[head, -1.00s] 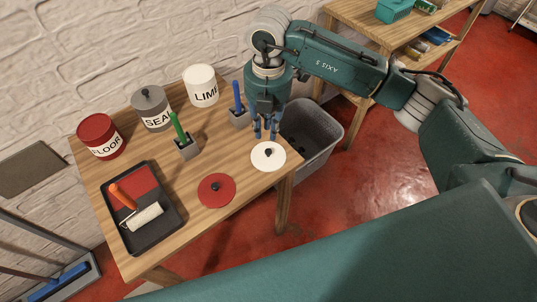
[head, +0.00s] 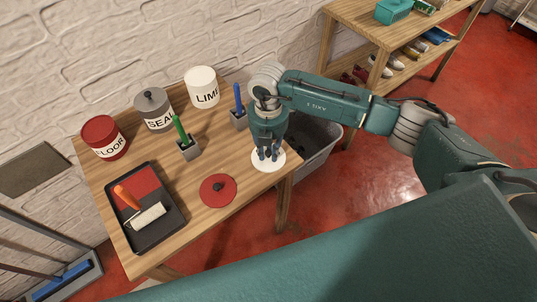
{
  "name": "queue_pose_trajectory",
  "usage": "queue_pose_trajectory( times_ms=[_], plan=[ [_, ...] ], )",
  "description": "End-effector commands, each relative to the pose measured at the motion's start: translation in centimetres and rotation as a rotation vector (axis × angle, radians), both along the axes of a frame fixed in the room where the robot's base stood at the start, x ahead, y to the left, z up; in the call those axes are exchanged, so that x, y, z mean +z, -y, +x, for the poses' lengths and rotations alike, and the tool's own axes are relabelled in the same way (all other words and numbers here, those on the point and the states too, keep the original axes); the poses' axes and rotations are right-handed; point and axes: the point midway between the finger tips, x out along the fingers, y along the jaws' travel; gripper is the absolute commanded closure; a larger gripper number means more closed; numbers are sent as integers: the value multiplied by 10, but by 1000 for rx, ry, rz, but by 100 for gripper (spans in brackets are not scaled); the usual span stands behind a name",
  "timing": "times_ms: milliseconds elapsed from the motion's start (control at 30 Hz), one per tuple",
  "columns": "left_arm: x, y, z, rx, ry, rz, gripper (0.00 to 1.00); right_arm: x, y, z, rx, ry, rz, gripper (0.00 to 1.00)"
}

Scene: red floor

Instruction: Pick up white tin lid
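The white tin lid (head: 268,165) lies flat near the right end of the wooden table in the head view. My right gripper (head: 268,156) points down directly over it, with its fingertips at the lid's middle. The fingers and palm hide the lid's dark knob, so I cannot tell whether they touch or grip it. My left gripper is not in view.
A red lid (head: 218,190) lies left of the white one. A blue-handled brush holder (head: 239,119) stands close behind the gripper. A white tin (head: 202,88), grey tin (head: 154,109) and red tin (head: 105,138) line the wall. A grey bin (head: 318,153) stands beyond the table's right edge.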

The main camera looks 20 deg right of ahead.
Motion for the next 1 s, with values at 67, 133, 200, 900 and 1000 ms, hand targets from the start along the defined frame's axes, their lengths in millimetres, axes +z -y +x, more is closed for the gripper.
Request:
queue_pose_trajectory(
  times_ms=[67, 133, 200, 900, 1000],
  plan=[
    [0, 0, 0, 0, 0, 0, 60, 0, 0, 0, 0, 0, 0, 79],
    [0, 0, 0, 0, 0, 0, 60, 0, 0, 0, 1, 0, 0, 81],
    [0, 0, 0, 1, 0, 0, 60, 0, 0, 0, 1, 0, 0, 95],
    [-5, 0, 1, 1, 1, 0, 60, 36, -1, 2, 1, 5, 2, 100],
    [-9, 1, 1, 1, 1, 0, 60, 60, -1, 2, 3, 7, 2, 100]
  ],
)
